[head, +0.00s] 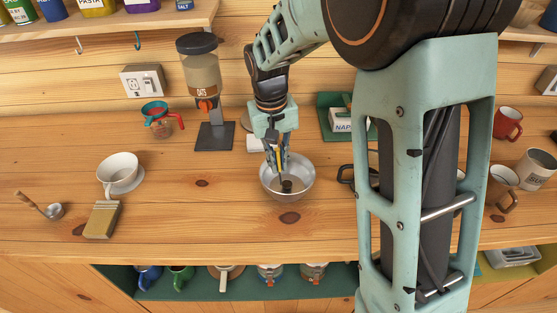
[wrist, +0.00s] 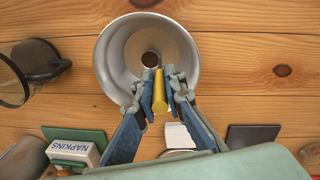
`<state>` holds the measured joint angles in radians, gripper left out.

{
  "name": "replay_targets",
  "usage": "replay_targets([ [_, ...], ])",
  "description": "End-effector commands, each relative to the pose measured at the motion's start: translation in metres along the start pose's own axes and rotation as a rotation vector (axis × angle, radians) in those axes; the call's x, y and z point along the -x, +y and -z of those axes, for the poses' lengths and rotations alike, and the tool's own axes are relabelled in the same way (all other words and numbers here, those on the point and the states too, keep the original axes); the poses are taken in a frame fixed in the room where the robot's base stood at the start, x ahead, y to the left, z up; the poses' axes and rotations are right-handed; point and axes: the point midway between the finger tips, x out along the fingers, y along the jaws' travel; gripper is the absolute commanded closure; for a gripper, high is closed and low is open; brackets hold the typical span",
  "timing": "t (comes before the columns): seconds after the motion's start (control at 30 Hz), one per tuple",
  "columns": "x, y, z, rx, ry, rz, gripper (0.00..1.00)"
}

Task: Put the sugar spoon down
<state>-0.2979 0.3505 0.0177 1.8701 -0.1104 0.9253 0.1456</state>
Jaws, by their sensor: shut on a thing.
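My gripper (head: 280,163) points down over a round metal bowl (head: 268,188) on the wooden counter. In the wrist view its fingers (wrist: 160,92) are shut on the yellow handle of the sugar spoon (wrist: 158,91). The spoon's lower end reaches into the bowl (wrist: 108,62). A dark round shape shows at the bowl's middle in both views; I cannot tell whether the spoon touches the bottom.
A dispenser (head: 202,82) stands behind left of the bowl. A napkin box (head: 341,119) is behind right. Counter between bowl and cup is clear.

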Motion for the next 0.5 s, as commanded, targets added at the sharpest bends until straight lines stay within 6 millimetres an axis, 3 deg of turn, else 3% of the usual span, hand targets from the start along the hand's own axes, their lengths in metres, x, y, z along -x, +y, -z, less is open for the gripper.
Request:
replay_targets([
  [0.07, -0.003, -0.0002, -0.0001, 0.0, 0.0, 0.0, 1.0],
  [0.1, -0.0028, -0.0002, -0.0002, 0.0, -0.001, 0.0, 0.88],
  [0.23, -0.0024, -0.0002, -0.0002, 0.0, -0.001, 0.0, 0.74],
  [0.5, -0.0019, -0.0001, -0.0001, 0.0, 0.0, 0.0, 0.73],
])
